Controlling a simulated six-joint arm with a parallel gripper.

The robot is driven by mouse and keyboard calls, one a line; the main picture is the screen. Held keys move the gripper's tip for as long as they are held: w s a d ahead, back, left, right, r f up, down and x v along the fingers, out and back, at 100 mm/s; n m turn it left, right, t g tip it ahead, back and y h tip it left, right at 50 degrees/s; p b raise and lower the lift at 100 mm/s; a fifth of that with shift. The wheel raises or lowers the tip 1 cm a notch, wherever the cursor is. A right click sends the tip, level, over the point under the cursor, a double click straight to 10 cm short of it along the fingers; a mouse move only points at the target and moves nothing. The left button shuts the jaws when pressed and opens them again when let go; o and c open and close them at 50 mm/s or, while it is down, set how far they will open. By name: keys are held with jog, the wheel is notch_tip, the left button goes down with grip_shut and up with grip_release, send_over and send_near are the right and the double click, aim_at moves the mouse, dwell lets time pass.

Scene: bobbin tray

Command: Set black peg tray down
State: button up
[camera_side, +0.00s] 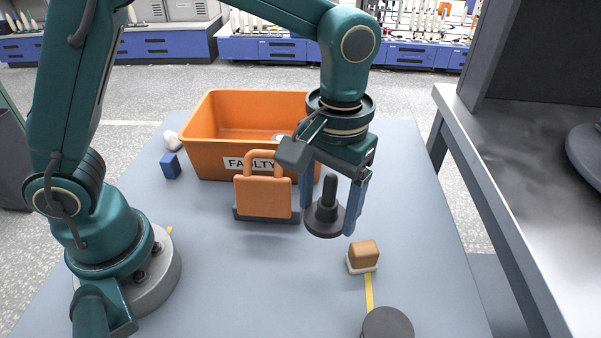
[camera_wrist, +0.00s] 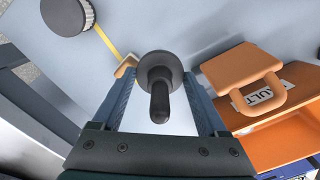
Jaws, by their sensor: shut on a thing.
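The black peg tray (camera_side: 324,222), a dark round base with an upright peg, is between the two blue fingers of my gripper (camera_side: 328,216) in the side view. My gripper is shut on it. In the wrist view the tray (camera_wrist: 160,66) lies between the fingertips of my gripper (camera_wrist: 159,76), with its peg pointing toward the camera. The tray is over the grey-blue table (camera_side: 230,280). I cannot tell whether its base touches the table top.
An orange bin (camera_side: 204,146) marked "FAULTY" stands behind, with an orange padlock-shaped piece (camera_side: 262,198) on a dark base before it. A brown block (camera_side: 363,254) on a pale base and a dark round disc (camera_side: 387,323) are at front right. A blue cube (camera_side: 171,166) is at left.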

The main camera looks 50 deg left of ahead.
jog(key=r+m, duration=0.1)
send_over(293, 296)
jog(key=shift+m, duration=0.4)
notch_tip(293, 296, down, 10)
jog(key=shift+r, duration=0.2)
jog(key=shift+f, duration=0.15)
jog(key=o, duration=1.3)
